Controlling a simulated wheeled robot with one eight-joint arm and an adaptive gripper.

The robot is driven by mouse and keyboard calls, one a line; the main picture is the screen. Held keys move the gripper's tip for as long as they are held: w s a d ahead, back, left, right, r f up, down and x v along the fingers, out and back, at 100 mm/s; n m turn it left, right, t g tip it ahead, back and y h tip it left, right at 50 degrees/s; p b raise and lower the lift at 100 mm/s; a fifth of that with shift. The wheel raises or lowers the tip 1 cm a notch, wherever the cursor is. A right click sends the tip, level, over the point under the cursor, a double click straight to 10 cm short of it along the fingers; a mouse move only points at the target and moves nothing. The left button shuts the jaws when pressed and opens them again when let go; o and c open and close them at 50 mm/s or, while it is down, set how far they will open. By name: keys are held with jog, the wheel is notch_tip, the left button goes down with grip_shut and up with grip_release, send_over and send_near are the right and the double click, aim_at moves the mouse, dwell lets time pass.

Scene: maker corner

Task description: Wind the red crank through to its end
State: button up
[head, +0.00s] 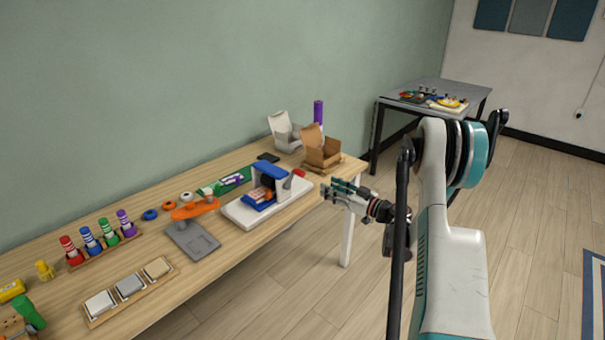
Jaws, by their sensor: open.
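The red crank (298,173) shows as a small red knob beside a grey part, on the right side of a machine. The machine has a white base (240,213), a dark blue upright block (268,172) and a blue piece with orange and white on it in front. It stands on the wooden table near its right end. My gripper (328,189) is open and empty. It is to the right of the machine and crank, apart from them in the picture, around the table's front right edge. The rest of the crank is too small to make out.
An open cardboard box (322,153), a white box (284,132) and a purple cylinder (318,112) stand behind the crank. An orange arm on a grey base (192,239) is left of the machine. Open floor lies right of the table.

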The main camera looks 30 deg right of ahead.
aim_at(304, 175)
jog(key=b+x, duration=0.3)
jog(key=x, duration=0.9)
jog(key=shift+w+f+b, duration=0.15)
jog(key=shift+b, duration=0.2)
jog(key=shift+w+a, duration=0.25)
jog(key=shift+w, duration=0.45)
grip_shut()
